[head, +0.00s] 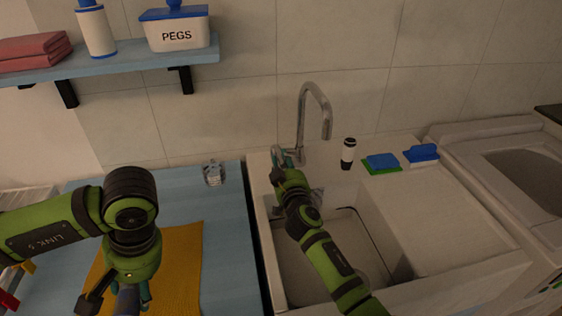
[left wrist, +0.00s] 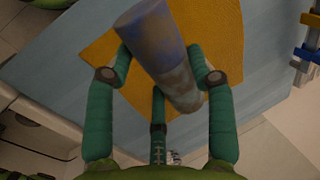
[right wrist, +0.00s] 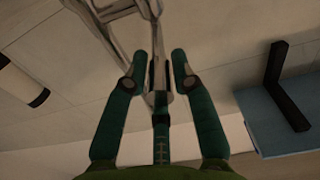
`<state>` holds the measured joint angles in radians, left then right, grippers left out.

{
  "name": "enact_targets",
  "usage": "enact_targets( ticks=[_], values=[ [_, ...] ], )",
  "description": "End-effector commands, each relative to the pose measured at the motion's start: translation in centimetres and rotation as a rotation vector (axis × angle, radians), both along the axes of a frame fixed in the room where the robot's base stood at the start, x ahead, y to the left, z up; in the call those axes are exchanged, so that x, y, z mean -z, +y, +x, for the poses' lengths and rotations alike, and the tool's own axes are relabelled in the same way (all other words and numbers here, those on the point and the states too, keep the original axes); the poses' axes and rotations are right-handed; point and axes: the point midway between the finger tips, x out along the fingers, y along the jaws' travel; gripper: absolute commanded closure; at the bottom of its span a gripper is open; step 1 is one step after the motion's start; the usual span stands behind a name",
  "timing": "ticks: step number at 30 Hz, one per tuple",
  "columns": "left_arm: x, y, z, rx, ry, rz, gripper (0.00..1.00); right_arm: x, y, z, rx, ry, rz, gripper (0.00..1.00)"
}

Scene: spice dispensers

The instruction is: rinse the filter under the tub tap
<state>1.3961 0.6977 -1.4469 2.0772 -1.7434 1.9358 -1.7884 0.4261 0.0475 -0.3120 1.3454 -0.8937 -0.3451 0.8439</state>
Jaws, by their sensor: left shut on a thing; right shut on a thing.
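The filter (left wrist: 160,50) is a blue-grey cylinder with brownish patches in the left wrist view. My left gripper (left wrist: 160,62) is shut on it above the yellow mat. In the head view, my left gripper (head: 126,292) is low at the left, and only a small part of the filter (head: 128,302) shows. The chrome tap (head: 326,112) rises behind the white tub (head: 385,240). My right gripper (head: 284,158) is at the tap's base, left of the spout. In the right wrist view, my right gripper (right wrist: 158,66) is shut on the tap's lever (right wrist: 158,45). I see no water stream.
A yellow mat (head: 188,270) lies on the blue worktop (head: 225,225), with a clear glass (head: 213,173) behind. A shelf (head: 110,62) with a PEGS box (head: 178,35) hangs above left.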

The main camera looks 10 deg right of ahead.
Motion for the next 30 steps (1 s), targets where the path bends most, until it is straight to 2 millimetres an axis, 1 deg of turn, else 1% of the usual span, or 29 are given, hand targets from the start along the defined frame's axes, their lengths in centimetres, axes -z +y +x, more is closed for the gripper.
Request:
enact_targets(
  ticks=[1, 3, 7, 10, 19, 20, 21, 30],
  values=[
    [-0.9, 0.0, 0.0, 0.0, -0.001, 0.0, 0.78, -0.6, 0.0, 0.1, 0.001, 0.008, 0.0, 1.0],
    [-2.0, 0.0, 0.0, 0.0, -0.001, 0.0, 0.78, -1.0, 0.0, 0.1, 0.0, 0.026, 0.001, 1.0],
    [-3.3, 0.0, 0.0, 0.0, 0.0, 0.0, 0.78, -1.2, 0.0, 0.2, 0.001, 0.059, -0.001, 1.0],
    [-3.6, 0.0, 0.0, 0.0, 0.0, 0.0, 0.78, -1.1, 0.0, 0.2, 0.0, 0.073, 0.0, 1.0],
    [-3.4, 0.0, 0.0, 0.0, 0.0, 0.0, 0.78, -0.9, 0.0, 0.2, 0.0, 0.075, -0.001, 1.0],
    [-3.4, 0.0, 0.0, 0.0, 0.0, 0.0, 0.78, -0.9, 0.0, 0.2, 0.0, 0.075, -0.001, 0.66],
    [-3.4, 0.0, 0.0, 0.0, 0.0, 0.0, 0.78, -0.9, 0.0, 0.2, 0.0, 0.075, -0.001, 0.5],
    [-3.4, 0.0, 0.0, 0.0, 0.0, 0.0, 0.78, -0.8, 0.0, 0.2, 0.0, 0.075, 0.0, 0.5]
  ],
)
